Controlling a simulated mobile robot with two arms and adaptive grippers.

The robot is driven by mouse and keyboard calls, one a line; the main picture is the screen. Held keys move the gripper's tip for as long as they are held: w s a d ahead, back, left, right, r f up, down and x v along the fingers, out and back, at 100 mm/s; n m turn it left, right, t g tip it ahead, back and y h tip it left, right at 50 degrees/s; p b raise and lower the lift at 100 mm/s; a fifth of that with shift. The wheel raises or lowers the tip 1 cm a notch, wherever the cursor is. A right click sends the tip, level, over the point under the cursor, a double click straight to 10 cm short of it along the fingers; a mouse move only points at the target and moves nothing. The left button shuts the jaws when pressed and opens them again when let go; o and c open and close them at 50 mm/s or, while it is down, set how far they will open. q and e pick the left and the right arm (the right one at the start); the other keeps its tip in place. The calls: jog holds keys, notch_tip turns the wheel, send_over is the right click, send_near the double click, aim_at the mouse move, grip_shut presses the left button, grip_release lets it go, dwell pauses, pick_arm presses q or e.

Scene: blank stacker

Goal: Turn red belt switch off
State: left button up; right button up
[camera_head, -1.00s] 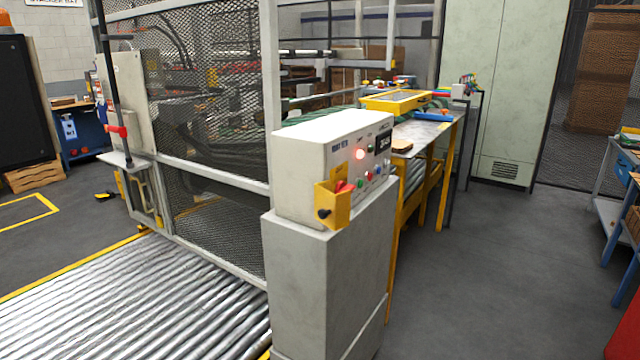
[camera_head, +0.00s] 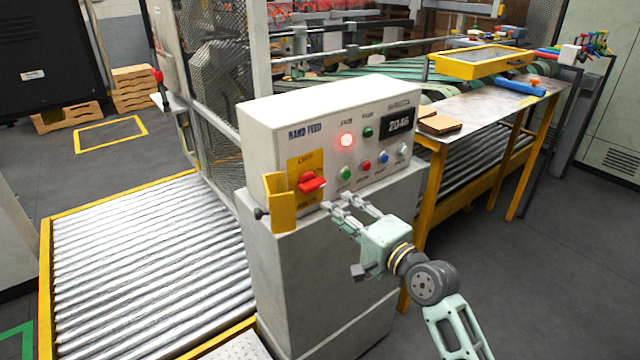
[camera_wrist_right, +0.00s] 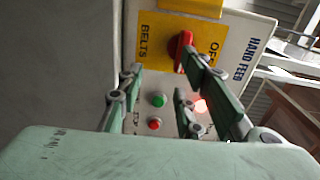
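The red belt switch (camera_head: 312,182) is a rotary handle on a yellow plate (camera_head: 294,167) on the front of the white "HAND FEED" control box (camera_head: 262,128). In the head view its handle lies roughly sideways. My right gripper (camera_head: 339,203) is just below and right of the switch, fingers spread and nothing between them. In the right wrist view the red handle (camera_wrist_right: 182,50) shows close to the right fingertip of the gripper (camera_wrist_right: 163,64); I cannot tell if they touch. The plate there reads "BELTS" and "OFF". My left gripper is not in view.
A yellow bracket (camera_head: 281,207) sticks out left of the switch. Green, red and blue buttons (camera_head: 365,166) sit to its right, below a lit red lamp (camera_head: 346,140). A roller conveyor (camera_head: 150,270) lies left; a metal table (camera_head: 480,112) stands right. Open floor lies at far right.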

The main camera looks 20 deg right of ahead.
aim_at(316, 188)
jog(key=shift+t+y, duration=0.3)
jog(key=w+a+r, duration=0.1)
jog(key=w, duration=0.1)
jog(key=w+a+r+p, duration=0.1)
jog(key=w, duration=0.1)
jog(key=w+a+r, duration=0.1)
jog(key=w, duration=0.2)
jog(key=shift+a, duration=0.3)
grip_shut()
